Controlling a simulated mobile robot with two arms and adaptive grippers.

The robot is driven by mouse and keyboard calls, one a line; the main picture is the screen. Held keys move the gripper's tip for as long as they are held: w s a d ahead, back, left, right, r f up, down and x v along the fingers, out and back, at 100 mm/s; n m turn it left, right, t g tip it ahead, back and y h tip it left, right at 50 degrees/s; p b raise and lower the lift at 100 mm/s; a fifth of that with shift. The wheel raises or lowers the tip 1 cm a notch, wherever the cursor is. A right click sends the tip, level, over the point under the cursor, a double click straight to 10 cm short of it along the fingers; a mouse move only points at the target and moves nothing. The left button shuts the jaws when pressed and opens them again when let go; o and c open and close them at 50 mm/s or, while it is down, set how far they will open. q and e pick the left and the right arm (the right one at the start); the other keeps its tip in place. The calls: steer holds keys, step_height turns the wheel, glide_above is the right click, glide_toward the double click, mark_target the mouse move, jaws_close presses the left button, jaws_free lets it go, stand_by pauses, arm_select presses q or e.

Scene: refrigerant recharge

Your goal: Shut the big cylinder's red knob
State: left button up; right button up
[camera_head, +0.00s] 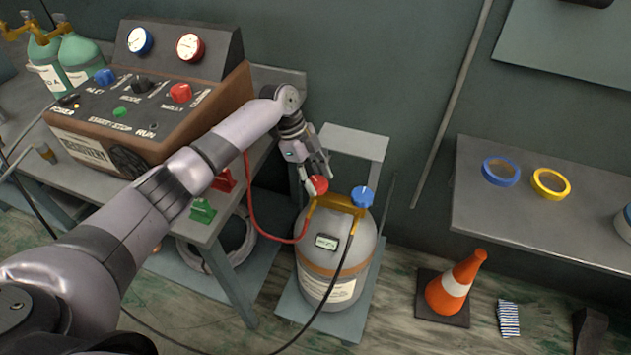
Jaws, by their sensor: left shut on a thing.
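The big grey cylinder (345,262) stands upright on a grey platform with a back frame. On its top are a red knob (319,185) on the left and a blue knob (362,197) on the right, joined by brass fittings. My left gripper (315,181) reaches down from the upper left and is shut on the red knob, hiding part of it. A red hose (262,225) and a black hose (342,255) run from the cylinder's top. My right gripper does not show.
A brown recovery machine (150,115) with gauges stands on the left bench, with green cylinders (80,55) behind it. An orange cone (456,285) stands on the floor at right. Blue tape (501,172) and yellow tape (551,183) rolls lie on the right table.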

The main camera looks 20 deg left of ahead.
arm_select(q)
steer(key=shift+m, duration=0.4)
steer(key=o, duration=1.1)
steer(key=shift+o, duration=0.3)
